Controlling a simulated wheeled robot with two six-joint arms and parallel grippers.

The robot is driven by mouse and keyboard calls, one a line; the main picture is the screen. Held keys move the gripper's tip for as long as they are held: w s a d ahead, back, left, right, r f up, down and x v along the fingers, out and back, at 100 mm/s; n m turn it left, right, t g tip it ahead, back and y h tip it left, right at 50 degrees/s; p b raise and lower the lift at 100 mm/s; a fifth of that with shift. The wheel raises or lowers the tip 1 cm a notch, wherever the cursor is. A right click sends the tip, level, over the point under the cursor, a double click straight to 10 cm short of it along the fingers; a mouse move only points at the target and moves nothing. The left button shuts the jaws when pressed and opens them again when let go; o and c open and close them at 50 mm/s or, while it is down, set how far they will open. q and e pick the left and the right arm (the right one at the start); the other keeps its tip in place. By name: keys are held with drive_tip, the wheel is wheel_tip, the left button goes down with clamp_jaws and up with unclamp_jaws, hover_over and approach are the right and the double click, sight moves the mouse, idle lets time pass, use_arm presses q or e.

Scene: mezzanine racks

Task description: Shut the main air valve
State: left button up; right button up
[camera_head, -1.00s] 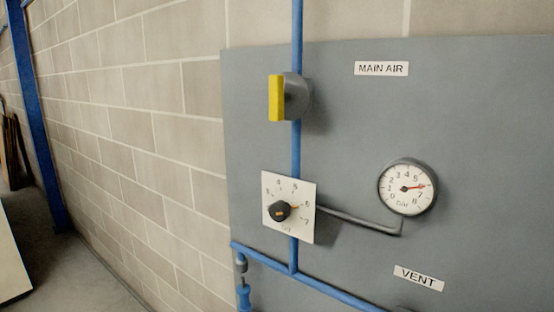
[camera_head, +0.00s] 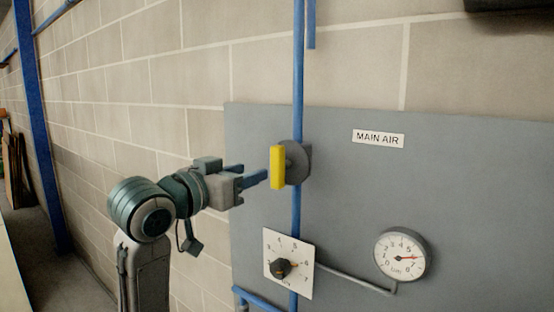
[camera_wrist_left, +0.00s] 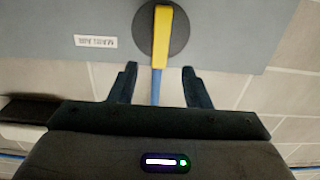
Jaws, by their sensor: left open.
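The main air valve has a yellow handle (camera_head: 277,167) on a grey round body (camera_head: 299,162), set on the blue vertical pipe (camera_head: 298,75). The handle stands upright, in line with the pipe. The "MAIN AIR" label (camera_head: 378,139) is to its right. My left gripper (camera_head: 254,174) is just left of the handle in the head view, pointing at it. In the left wrist view the open, empty fingers (camera_wrist_left: 159,86) have the blue pipe between them, and the yellow handle (camera_wrist_left: 161,38) lies ahead, beyond the fingertips. My right gripper is not in view.
A regulator knob (camera_head: 281,268) on a white dial plate sits below the valve. A pressure gauge (camera_head: 402,255) at the lower right has its red needle near 6 to 7. A grey panel (camera_head: 350,215) backs them. The block wall (camera_head: 130,100) at left is bare.

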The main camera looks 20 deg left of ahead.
sight(275, 163)
use_arm(q)
drive_tip(key=p+x, duration=0.4)
drive_tip(key=x, duration=0.5)
drive_tip(key=shift+w+d+f, duration=0.15)
drive_tip(key=shift+w, duration=0.5)
clamp_jaws()
